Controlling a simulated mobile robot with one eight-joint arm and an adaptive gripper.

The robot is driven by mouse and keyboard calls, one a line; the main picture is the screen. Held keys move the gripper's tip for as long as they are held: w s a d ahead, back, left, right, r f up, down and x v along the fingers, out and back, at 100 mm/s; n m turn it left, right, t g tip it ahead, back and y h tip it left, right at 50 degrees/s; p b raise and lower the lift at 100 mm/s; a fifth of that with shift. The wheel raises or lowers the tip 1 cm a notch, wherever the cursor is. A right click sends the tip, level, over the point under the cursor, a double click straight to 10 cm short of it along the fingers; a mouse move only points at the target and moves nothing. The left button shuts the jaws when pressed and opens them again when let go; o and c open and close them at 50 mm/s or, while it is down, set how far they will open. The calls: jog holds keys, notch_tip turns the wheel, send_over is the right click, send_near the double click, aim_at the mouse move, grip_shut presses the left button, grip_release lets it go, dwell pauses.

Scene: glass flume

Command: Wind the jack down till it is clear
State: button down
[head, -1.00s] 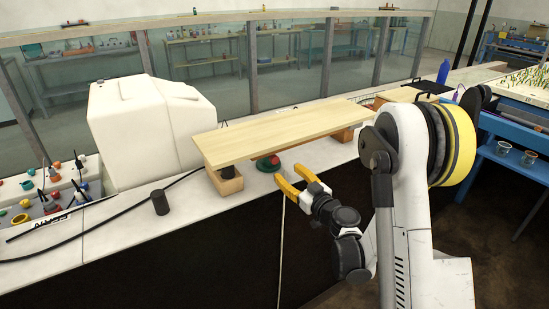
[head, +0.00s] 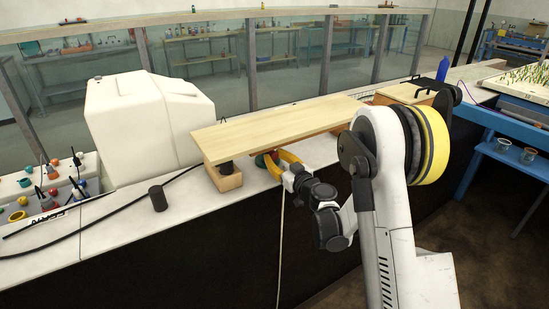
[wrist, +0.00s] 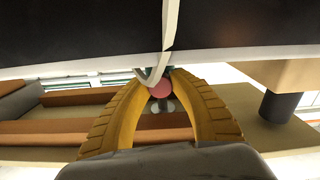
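The jack (head: 263,161) shows as a green and red shape under the pale wooden board (head: 280,125), beside the left wooden block. In the wrist view a round red knob (wrist: 161,89) shows between my yellow fingertips, with a grey round part behind it. My gripper (head: 275,160) reaches in at the board's front edge, its fingers around the knob. Whether they touch it I cannot tell. A pale cord (wrist: 171,35) hangs across the knob side in the wrist view. Most of the jack is hidden by the board and fingers.
Wooden blocks (head: 223,178) stand under the board's left end. A large white tank (head: 145,122) and a short black cylinder (head: 158,198) stand to the left, with a black cable (head: 75,234) along the ledge. The glass flume wall (head: 285,75) runs behind.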

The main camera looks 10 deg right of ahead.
jog(key=shift+n+b, duration=0.55)
jog(key=shift+n, duration=1.75)
jog(key=c, duration=1.1)
grip_release()
jog(key=shift+s, duration=0.1)
jog(key=v, duration=0.7)
jog(key=shift+s, duration=0.1)
